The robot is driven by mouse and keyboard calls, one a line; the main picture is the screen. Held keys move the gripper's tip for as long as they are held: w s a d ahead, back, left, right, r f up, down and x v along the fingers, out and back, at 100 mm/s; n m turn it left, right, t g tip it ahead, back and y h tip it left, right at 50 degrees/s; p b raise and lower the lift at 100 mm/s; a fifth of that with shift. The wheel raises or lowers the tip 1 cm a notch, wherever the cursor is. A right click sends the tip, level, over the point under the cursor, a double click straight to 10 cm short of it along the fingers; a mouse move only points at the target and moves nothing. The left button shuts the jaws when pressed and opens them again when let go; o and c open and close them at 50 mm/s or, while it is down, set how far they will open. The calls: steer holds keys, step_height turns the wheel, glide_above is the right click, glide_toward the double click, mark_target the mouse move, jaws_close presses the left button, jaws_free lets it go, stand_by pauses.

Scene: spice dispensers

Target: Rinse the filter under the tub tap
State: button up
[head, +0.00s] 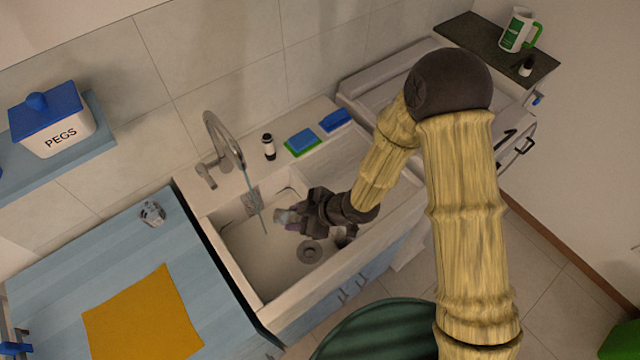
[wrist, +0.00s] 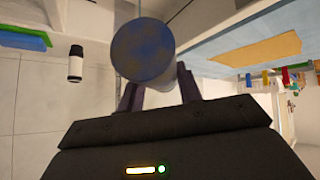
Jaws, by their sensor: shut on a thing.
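The filter (wrist: 143,48) is a short grey cylinder with a blue-stained round face. In the head view it shows as a small greyish piece (head: 283,216) at my gripper's tip. My gripper (head: 293,214) is shut on it and holds it over the white tub (head: 262,265). In the wrist view the fingers (wrist: 157,92) close around its lower part. The curved metal tap (head: 222,135) stands at the tub's back edge. A thin bluish water stream (head: 254,200) runs from it, just left of the filter; I cannot tell whether they touch.
A dark-capped bottle (head: 268,147) and blue-and-green sponges (head: 302,142) sit on the back ledge. A drain (head: 309,251) lies in the tub floor. Left is a blue counter (head: 60,262) with an orange cloth (head: 143,318) and a small metallic item (head: 152,214).

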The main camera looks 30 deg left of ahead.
steer(key=s, duration=0.1)
steer(key=s+n, duration=0.1)
steer(key=s, duration=0.1)
steer(key=shift+d+r+g, duration=0.1)
steer(key=shift+r+g, duration=0.3)
steer(key=w+a+f+p, duration=0.1)
steer(key=w+a+p, duration=0.1)
steer(key=a, duration=0.4)
steer(key=w+a+f+p, duration=0.1)
steer(key=w+a+p, duration=0.1)
steer(key=w+a, duration=0.2)
steer(key=shift+w+a+f, duration=0.2)
steer(key=shift+a+f, duration=0.2)
steer(key=shift+a, duration=0.85)
